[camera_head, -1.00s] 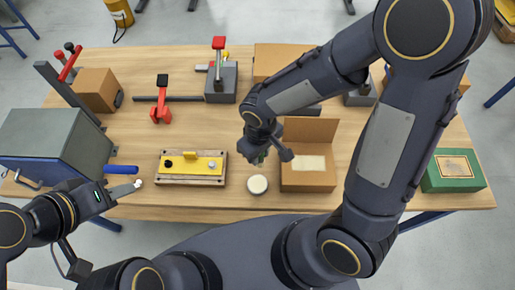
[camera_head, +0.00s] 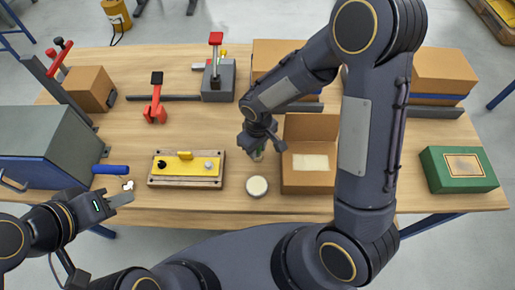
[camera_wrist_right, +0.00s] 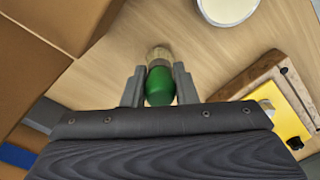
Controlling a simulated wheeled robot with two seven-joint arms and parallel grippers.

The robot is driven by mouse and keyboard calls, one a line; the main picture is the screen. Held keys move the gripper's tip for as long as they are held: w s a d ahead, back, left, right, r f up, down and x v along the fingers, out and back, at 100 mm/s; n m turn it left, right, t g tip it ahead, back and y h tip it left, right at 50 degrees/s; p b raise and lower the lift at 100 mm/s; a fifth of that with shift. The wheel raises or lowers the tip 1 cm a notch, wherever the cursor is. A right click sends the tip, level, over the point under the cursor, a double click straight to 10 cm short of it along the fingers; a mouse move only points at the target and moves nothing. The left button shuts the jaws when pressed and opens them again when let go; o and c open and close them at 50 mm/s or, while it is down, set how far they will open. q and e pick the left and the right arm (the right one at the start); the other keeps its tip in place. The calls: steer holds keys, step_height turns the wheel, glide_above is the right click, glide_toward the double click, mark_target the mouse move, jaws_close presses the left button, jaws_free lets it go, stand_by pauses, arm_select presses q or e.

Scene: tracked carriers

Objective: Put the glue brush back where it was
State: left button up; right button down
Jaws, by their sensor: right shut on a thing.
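The glue brush (camera_wrist_right: 159,80) has a green handle and pale bristles. My right gripper (camera_wrist_right: 160,88) is shut on its handle, with a finger on either side, and the bristle end shows beyond the fingertips. In the head view my right gripper (camera_head: 258,150) hangs above the table between the yellow-plated board and the open carton, just behind the white-topped round pot (camera_head: 257,186). The pot also shows in the wrist view (camera_wrist_right: 228,8), apart from the brush. My left gripper (camera_head: 122,196) is at the table's front left edge, by a blue handle; its jaw opening is unclear.
The open carton (camera_head: 308,180) with a pale block stands right of the pot. The wooden board with a yellow plate (camera_head: 190,166) lies left. A green box (camera_head: 458,178) is at far right, a grey machine (camera_head: 45,145) at left. The front strip of table is clear.

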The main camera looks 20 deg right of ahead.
steer(key=shift+f, duration=0.15)
steer(key=c, duration=1.1)
jaws_free()
steer(key=shift+c, duration=0.2)
